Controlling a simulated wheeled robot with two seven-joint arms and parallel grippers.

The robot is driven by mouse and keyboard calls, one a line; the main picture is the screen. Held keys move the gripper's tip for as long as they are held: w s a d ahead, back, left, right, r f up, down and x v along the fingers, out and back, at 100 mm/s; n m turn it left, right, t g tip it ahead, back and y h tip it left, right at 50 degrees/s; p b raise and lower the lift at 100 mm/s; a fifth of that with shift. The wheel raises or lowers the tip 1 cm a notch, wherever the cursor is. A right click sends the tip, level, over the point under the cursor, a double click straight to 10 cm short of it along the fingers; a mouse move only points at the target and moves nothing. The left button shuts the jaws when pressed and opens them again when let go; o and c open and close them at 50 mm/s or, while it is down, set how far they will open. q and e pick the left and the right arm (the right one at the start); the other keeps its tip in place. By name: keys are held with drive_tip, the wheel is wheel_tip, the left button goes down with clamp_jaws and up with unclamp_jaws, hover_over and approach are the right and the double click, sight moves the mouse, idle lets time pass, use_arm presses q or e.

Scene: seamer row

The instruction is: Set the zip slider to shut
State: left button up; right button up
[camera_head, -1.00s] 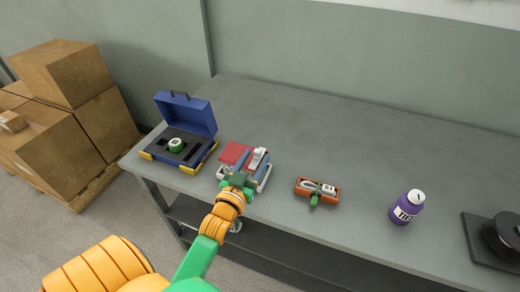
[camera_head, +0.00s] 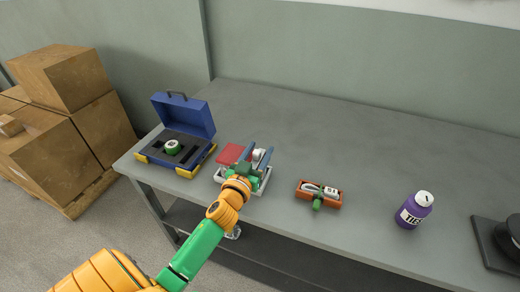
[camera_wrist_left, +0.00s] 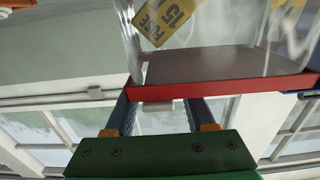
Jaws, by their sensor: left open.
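My left gripper (camera_head: 257,154) is over the front of the workbench, its two blue fingers open and pointing to the back. A small white block (camera_head: 259,155), perhaps the zip slider, shows between the fingers. A flat red piece (camera_head: 230,153) lies just left of them, above a pale frame (camera_head: 264,187). In the left wrist view, a clear pouch with a yellow fuse label (camera_wrist_left: 165,17) has a red strip (camera_wrist_left: 230,82) along its edge, crossing beyond the open fingers (camera_wrist_left: 160,104). A pale block (camera_wrist_left: 158,106) shows between them below the strip; contact cannot be told. My right gripper is not in view.
On the workbench (camera_head: 320,125), an open blue case (camera_head: 187,117) stands left and an orange tray (camera_head: 330,206) right of my gripper. A purple bottle (camera_head: 414,211) and a dark round device (camera_head: 503,240) are farther right. The back of the bench is clear.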

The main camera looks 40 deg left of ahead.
use_arm(q)
drive_tip(key=shift+w+a, duration=0.15)
drive_tip(key=shift+w, duration=0.25)
clamp_jaws()
idle(1.2)
